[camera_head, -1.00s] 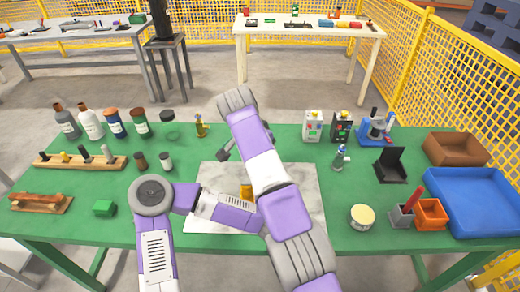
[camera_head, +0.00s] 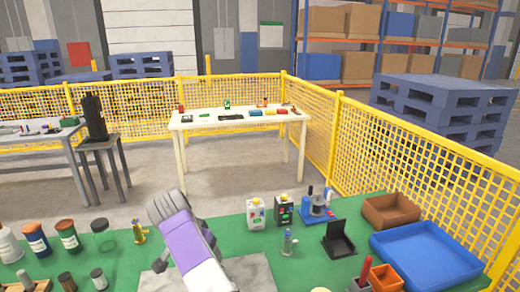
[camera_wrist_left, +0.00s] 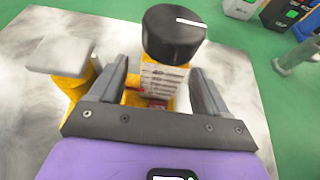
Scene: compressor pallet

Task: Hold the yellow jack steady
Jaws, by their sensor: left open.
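The yellow jack (camera_wrist_left: 155,85) stands on a pale marbled plate (camera_wrist_left: 230,62) in the left wrist view. It shows a black round knob (camera_wrist_left: 174,34) with a white mark, a lettered label and, to the left, a yellow part under a grey flat pad (camera_wrist_left: 62,52). My left gripper (camera_wrist_left: 160,74) is open, with one finger on each side of the labelled body. I cannot tell whether either finger touches it.
On the green bench, several bottles (camera_head: 36,238) stand left. White (camera_head: 256,213) and black (camera_head: 284,210) boxes, a black stand (camera_head: 338,239), a blue tray (camera_head: 425,255) and a brown bin (camera_head: 390,210) stand right. Behind are a white table (camera_head: 240,116) and yellow mesh fence.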

